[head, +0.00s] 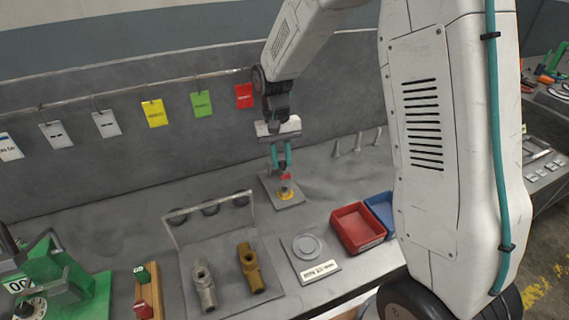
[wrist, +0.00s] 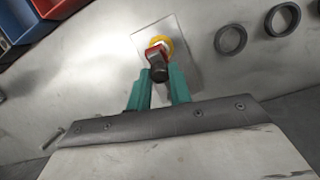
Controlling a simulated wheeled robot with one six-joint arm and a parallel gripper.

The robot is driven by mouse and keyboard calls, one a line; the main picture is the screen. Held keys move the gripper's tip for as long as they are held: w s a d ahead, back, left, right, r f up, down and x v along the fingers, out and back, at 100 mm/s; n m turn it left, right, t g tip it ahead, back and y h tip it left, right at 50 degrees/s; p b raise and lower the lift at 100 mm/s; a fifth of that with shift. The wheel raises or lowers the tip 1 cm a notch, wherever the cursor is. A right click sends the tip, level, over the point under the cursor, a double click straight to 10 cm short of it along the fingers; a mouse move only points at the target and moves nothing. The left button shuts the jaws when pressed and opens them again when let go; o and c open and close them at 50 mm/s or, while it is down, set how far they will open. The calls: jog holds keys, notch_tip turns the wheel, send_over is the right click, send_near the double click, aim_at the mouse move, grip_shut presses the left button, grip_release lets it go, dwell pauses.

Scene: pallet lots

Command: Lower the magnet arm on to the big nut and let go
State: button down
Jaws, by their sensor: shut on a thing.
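My gripper (head: 281,163), with two teal fingers, points down over the back of the bench. In the wrist view my gripper (wrist: 161,77) is shut on a dark stem with a red end, which I take for the magnet arm (wrist: 157,52). The red part of the magnet arm (head: 285,175) shows just below the fingers in the head view. Under it is a round yellow piece (head: 286,194), perhaps the big nut, on a pale square plate (head: 292,203). The yellow piece (wrist: 165,42) is partly hidden by the red end. I cannot tell whether they touch.
A red bin (head: 357,228) and a blue bin (head: 381,208) stand to the right. A stand (head: 177,232) with dark rings is to the left, with grey and brass fittings before it. Upright pins (head: 357,142) stand behind right. Coloured tags hang along the wall.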

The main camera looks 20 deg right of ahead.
jog(key=shift+w+r, duration=0.4)
jog(key=shift+w, duration=0.3)
jog(key=c, duration=1.3)
grip_release()
jog(key=shift+a, duration=0.15)
jog(key=v, duration=0.7)
jog(key=shift+r, duration=0.35)
jog(key=shift+w, duration=0.1)
